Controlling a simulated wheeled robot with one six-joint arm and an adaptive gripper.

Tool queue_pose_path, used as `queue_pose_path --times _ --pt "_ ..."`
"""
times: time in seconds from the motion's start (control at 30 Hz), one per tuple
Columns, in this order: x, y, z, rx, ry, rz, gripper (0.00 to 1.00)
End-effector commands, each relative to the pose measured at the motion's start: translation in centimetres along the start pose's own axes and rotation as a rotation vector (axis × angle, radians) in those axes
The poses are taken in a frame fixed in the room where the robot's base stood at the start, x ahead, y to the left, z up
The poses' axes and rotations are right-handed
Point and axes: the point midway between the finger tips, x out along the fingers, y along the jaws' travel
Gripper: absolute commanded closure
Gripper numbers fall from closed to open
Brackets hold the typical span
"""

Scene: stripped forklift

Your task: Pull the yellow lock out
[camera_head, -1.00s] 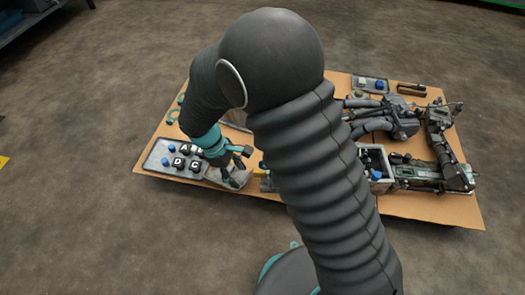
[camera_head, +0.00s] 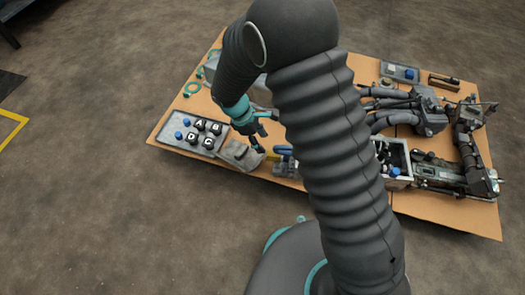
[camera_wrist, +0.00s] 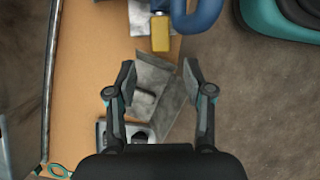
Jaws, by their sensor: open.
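The yellow lock (camera_wrist: 160,34) is a small block at the top of the wrist view, beside a curved blue part (camera_wrist: 200,14). It lies beyond my fingertips, roughly in line with the gap between them. My gripper (camera_wrist: 160,82) is open and empty, its two fingers spread over a grey plate (camera_wrist: 165,78). In the head view my gripper (camera_head: 260,138) hangs low over the board near that plate, and a small yellow bit of the lock (camera_head: 271,156) shows just to its right. My arm hides part of the board there.
A grey tray (camera_head: 166,137) with blue and lettered black knobs is left of my gripper. A grey box (camera_head: 398,181) and dark machine parts (camera_head: 425,112) fill the right side of the board (camera_head: 440,212). Bare floor surrounds the board.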

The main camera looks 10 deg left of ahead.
Motion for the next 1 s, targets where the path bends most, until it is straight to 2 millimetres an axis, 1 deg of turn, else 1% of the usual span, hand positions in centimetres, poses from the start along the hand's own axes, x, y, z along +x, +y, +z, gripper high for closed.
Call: queue_pose_path --times 0.03,0.2,0.4,0.6,0.87,0.9,0.93,0.97,1.0 --pt "1.2 0.0 0.0 0.001 -0.001 -0.002 0.48" --pt "4.3 0.1 0.1 0.004 -0.001 -0.003 0.48" --pt "6.9 0.1 0.1 0.005 -0.001 -0.003 0.48" --pt "8.0 0.1 0.1 0.004 0.001 -0.001 0.48" --pt "8.1 0.1 0.1 0.003 0.001 0.000 0.48" --pt "8.0 0.1 0.1 0.003 0.001 0.000 0.53" --pt "8.0 0.1 0.1 0.003 0.001 0.000 0.60" --pt "8.0 0.1 0.1 0.003 0.001 0.000 0.68" --pt "8.0 0.1 0.1 0.003 0.001 0.000 0.78"
